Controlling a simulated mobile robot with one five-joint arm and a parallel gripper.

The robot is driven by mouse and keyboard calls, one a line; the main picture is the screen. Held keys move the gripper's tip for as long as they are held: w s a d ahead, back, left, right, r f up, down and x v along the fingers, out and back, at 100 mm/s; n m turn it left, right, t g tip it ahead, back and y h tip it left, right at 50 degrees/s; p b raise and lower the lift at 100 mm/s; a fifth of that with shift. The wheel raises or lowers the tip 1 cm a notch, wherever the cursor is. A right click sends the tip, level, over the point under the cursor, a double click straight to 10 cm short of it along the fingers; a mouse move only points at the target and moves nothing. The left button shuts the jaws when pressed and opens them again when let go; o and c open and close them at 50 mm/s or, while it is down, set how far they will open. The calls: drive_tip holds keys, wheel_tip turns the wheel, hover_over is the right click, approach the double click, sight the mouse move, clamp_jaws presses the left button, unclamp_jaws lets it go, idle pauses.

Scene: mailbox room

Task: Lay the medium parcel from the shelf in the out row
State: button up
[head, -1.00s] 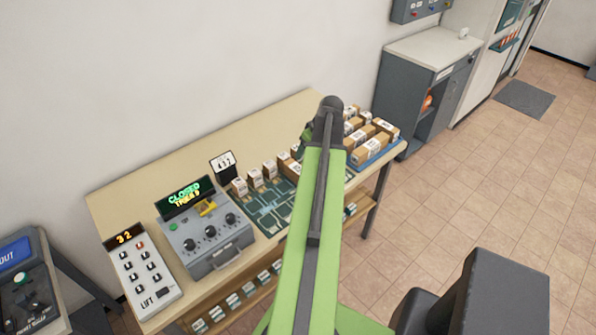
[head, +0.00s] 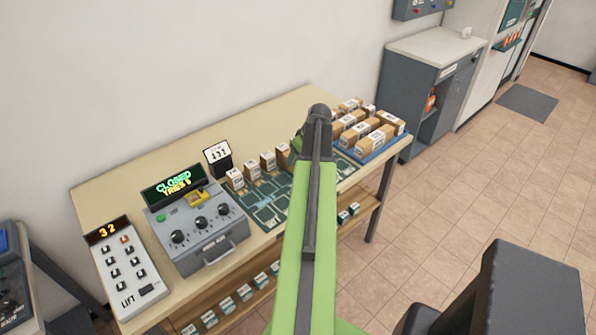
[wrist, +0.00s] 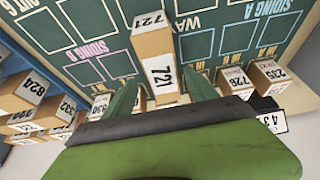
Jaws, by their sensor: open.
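In the wrist view my gripper (wrist: 160,92) is open, with one green finger on each side of the tall brown parcel marked 721 (wrist: 153,45). I cannot tell whether the fingers touch it. This parcel stands on the green mat (wrist: 210,45). The OUT lettering and its marked boxes (wrist: 35,32) are at the upper left of the wrist view. Smaller parcels 726 (wrist: 233,80) and 235 (wrist: 268,76) stand to the right. In the head view my arm hides the gripper and part of the mat (head: 262,195). Which parcel is the medium one is not marked.
A blue tray (head: 378,150) with several parcels is at the table's right end. The grey control box (head: 203,230) reads CLOSED, with a LIFT panel (head: 127,268) beside it. A 437 sign (head: 217,154) stands behind the mat.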

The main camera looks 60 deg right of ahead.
drive_tip(key=b+x, duration=0.2)
drive_tip(key=x, duration=0.1)
drive_tip(key=b+x, duration=0.2)
drive_tip(key=shift+s+a, duration=0.2)
drive_tip(key=shift+a, duration=0.1)
drive_tip(key=shift+f+b, duration=0.25)
drive_tip(key=shift+b, duration=0.05)
clamp_jaws()
